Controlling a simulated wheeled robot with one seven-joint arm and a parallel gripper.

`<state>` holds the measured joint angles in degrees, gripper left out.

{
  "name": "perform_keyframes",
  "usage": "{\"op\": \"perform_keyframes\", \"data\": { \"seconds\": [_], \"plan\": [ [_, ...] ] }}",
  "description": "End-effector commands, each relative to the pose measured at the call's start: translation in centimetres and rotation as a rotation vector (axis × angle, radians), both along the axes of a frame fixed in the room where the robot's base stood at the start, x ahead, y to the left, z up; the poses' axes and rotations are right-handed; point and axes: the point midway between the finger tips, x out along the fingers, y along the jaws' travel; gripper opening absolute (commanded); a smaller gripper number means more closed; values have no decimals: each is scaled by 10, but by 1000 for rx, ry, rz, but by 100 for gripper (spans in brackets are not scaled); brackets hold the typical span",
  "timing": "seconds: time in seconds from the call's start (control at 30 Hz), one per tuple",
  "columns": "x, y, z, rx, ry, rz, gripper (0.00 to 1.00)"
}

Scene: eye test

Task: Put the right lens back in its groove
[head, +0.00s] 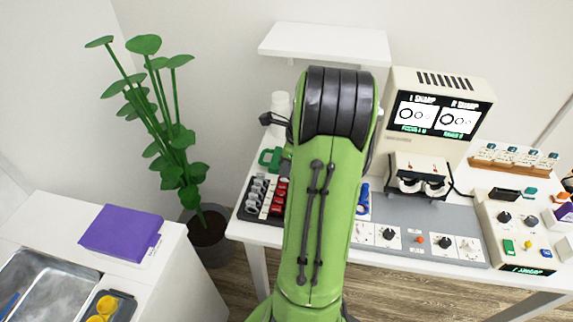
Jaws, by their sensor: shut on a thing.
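A dark trial frame holder (420,170) with two round, pale-rimmed openings stands in front of the beige monitor (438,115). At this size I cannot tell what sits in each opening. The monitor reads "L SHARP" and "R SHARP" above ring pictures. A black rack (248,214) with several grey and red pieces lies left of my arm and is partly covered by it. I cannot make out the right lens for certain. My green arm rises through the middle and hides my gripper and anything in it.
The grey mat (395,210) is mostly bare. A blue thing (363,197) shows beside my arm. A panel with knobs (445,243) lines the front edge. A control box (510,230) stands at right. A white bottle (280,103) stands behind, below a wall shelf (325,42).

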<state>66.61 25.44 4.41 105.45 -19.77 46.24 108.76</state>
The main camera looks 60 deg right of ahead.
Motion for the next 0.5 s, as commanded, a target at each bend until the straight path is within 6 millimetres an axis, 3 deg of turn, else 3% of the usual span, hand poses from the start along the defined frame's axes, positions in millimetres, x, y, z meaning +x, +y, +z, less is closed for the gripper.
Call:
{"op": "perform_keyframes", "data": {
  "seconds": [0.5],
  "plan": [
    [0, 0, -16, 0, 0, 1, 0]
  ]
}}
